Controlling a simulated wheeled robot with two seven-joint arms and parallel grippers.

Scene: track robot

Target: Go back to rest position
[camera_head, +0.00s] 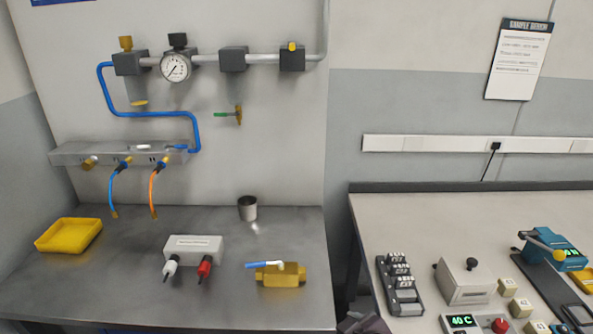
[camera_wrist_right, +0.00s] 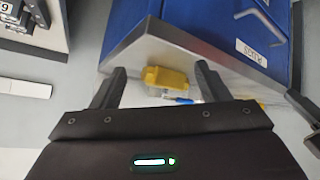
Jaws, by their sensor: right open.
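My right gripper (camera_wrist_right: 161,68) is open and empty in the right wrist view, its two dark fingers spread apart. Beyond them, the brass valve (camera_wrist_right: 165,78) with its blue lever (camera_wrist_right: 180,99) lies on the metal bench. The gap between fingers and valve looks clear, but the distance is hard to judge. In the head view the same valve (camera_head: 280,275) sits near the bench's front right. A dark part, probably of my right arm, shows at the bottom edge between the benches. My left gripper is not in view.
The metal bench (camera_head: 130,290) carries a yellow tray (camera_head: 69,235), a grey box (camera_head: 193,249) with white and red plugs, and a metal cup (camera_head: 247,208). The right bench (camera_head: 420,215) holds several devices. A blue drawer cabinet (camera_wrist_right: 240,30) stands under the metal bench.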

